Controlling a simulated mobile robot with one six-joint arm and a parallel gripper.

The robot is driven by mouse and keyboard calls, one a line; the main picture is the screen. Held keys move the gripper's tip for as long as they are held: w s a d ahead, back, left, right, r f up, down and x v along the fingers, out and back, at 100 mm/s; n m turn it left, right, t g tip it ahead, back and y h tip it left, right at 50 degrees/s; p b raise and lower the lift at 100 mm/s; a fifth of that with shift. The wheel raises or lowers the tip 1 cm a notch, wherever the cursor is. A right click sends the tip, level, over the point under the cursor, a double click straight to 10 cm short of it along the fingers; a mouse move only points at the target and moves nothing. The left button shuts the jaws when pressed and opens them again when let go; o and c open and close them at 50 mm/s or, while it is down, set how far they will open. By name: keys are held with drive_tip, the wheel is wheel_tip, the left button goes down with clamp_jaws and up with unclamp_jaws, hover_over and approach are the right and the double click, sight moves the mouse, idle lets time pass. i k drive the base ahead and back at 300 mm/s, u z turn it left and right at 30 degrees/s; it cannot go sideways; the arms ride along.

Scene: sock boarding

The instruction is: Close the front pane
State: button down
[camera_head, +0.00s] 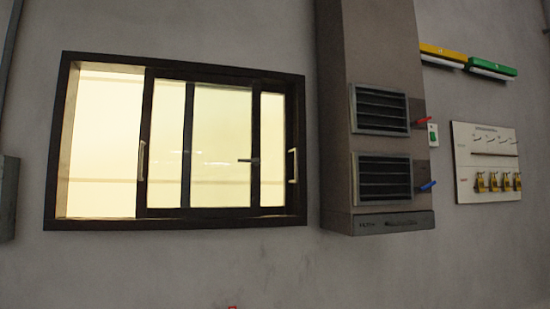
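A dark-framed sliding window (180,219) is set in the grey wall. Its left part is an uncovered opening, bright cream behind. Dark-edged glass panes (168,145) fill the middle and right and seem to overlap. A pale vertical handle (141,161) is on the leftmost upright of the panes, and another pale handle (292,165) is near the right jamb. A small dark lever-like piece (247,160) shows across the glass right of the middle. I cannot tell for certain which pane edges belong to the front pane. My gripper is not in view.
A grey column with two louvred vents (382,109) juts out right of the window, with red (424,121) and blue (428,186) levers. Further right are a padlock board (487,162) and yellow (443,53) and green (492,65) bars. The wall below the window is clear.

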sight(151, 76)
drive_tip(key=z, duration=0.05)
drive_tip(key=k, duration=1.25)
drive_tip(key=u, duration=1.3)
drive_tip(key=i, duration=1)
drive_tip(key=z, duration=0.1)
